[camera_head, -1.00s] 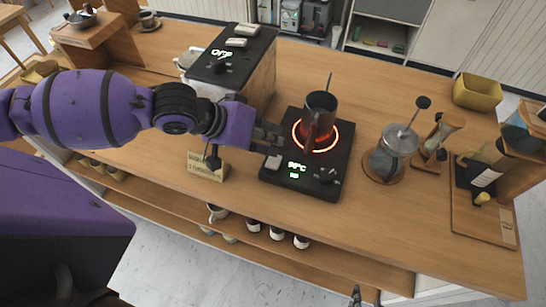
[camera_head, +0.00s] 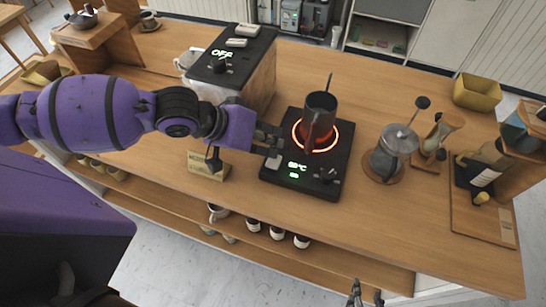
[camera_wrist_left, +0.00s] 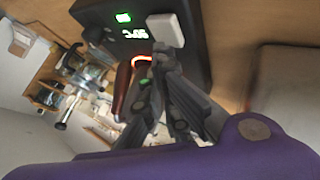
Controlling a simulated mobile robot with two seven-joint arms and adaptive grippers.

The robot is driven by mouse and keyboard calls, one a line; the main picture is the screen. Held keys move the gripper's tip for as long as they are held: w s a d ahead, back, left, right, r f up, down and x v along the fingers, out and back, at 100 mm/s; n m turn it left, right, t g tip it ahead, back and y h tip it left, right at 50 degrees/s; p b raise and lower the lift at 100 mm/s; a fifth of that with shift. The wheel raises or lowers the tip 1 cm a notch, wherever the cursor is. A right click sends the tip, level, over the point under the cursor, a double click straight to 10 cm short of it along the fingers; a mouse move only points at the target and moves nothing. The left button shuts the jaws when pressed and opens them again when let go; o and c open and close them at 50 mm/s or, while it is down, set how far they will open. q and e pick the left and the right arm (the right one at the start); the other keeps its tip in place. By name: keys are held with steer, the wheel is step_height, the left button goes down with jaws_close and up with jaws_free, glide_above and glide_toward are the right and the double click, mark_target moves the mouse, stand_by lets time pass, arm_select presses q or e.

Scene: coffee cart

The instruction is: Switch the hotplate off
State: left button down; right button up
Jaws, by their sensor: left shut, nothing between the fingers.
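The black hotplate (camera_head: 331,178) stands on the counter with its ring glowing orange-red and its green display lit. It also shows in the left wrist view (camera_wrist_left: 95,13). A white rocker-like button (camera_head: 273,163) sits at its front left corner, and a dark knob (camera_head: 328,175) at its front right. A dark pot (camera_head: 320,112) stands on the ring. My left gripper (camera_head: 276,142) is shut and empty, just above the hotplate's left edge, close behind the white button (camera_wrist_left: 166,29); I cannot tell whether they touch. My right gripper (camera_head: 367,293) shows only its fingertips, apart, at the bottom edge.
A French press (camera_head: 392,153) on a wooden coaster stands right of the hotplate. A small sign (camera_head: 207,168) stands to its left, below my left arm. A black-topped machine with an "OFF" display (camera_head: 229,62) is behind. Cups (camera_head: 277,233) sit on the lower shelf.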

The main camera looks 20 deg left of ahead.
arm_select(q)
steer(key=shift+f, duration=0.1)
arm_select(e)
steer(key=shift+s+d+f, duration=0.15)
steer(key=shift+s+d, duration=0.15)
steer(key=shift+s, duration=0.15)
arm_select(q)
steer(key=shift+f, duration=0.2)
steer(key=shift+f, duration=0.3)
arm_select(e)
steer(key=shift+w+a, duration=0.3)
steer(key=shift+w, duration=0.1)
arm_select(q)
steer(key=shift+r, duration=0.1)
arm_select(e)
steer(key=shift+r, duration=0.2)
arm_select(q)
steer(key=shift+r+p, duration=0.6)
steer(key=shift+r, duration=0.35)
arm_select(e)
steer(key=shift+w+d+r, duration=0.15)
steer(key=shift+w+r, duration=0.15)
steer(key=shift+r, duration=0.2)
steer(key=shift+w+d+r, duration=0.1)
steer(key=shift+w+r, duration=0.15)
steer(key=shift+r, duration=0.2)
